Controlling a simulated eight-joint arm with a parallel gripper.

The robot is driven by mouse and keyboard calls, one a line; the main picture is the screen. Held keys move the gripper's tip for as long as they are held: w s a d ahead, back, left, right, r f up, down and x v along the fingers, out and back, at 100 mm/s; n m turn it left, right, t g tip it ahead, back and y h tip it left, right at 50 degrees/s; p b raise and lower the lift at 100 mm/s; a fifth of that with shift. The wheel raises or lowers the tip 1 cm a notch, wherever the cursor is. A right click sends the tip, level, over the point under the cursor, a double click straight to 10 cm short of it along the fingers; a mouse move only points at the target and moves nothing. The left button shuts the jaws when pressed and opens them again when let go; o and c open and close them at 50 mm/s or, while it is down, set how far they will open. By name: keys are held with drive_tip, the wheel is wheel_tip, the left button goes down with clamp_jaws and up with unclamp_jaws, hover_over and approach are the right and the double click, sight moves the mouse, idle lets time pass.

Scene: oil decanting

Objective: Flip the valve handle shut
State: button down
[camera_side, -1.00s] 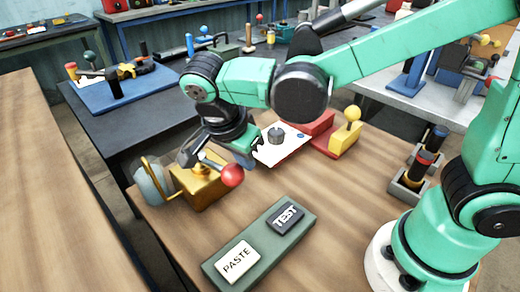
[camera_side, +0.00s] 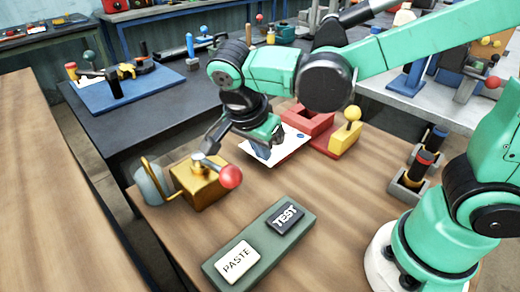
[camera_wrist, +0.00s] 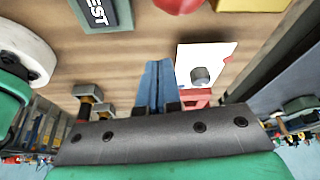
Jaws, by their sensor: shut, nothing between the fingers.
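The valve is a brass-coloured block (camera_side: 203,186) at the left end of the wooden bench in the side view. Its handle, a short grey lever ending in a red ball (camera_side: 230,176), points to the right and toward the camera. In the wrist view the red ball (camera_wrist: 180,4) shows at the top edge, partly cut off. My gripper (camera_side: 262,152) is above and to the right of the ball, apart from it. Its blue fingers (camera_wrist: 157,88) are together and empty in the wrist view.
A white card (camera_side: 290,146) lies behind my gripper; its dark knob (camera_wrist: 200,76) shows in the wrist view. A red block and a yellow block with a yellow-knobbed lever (camera_side: 345,137) stand beyond. A green panel (camera_side: 252,243) with PASTE and TEST plates lies in front.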

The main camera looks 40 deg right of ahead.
drive_tip(key=v, duration=1)
drive_tip(key=shift+w+d, duration=0.2)
drive_tip(key=shift+w, duration=0.35)
drive_tip(key=s+d+f+n+t+y, duration=0.1)
drive_tip(key=d+f+n+t+y, duration=0.1)
drive_tip(key=n, duration=0.6)
drive_tip(key=s+d+f+n+t+y, duration=0.1)
drive_tip(key=d+f+n+t+y, duration=0.1)
drive_tip(key=d+f+n+t, duration=0.2)
drive_tip(key=d+f+n, duration=0.1)
drive_tip(key=d+n, duration=0.2)
drive_tip(key=n, duration=0.1)
drive_tip(key=shift+d+t, duration=0.25)
drive_tip(key=shift+t, duration=0.05)
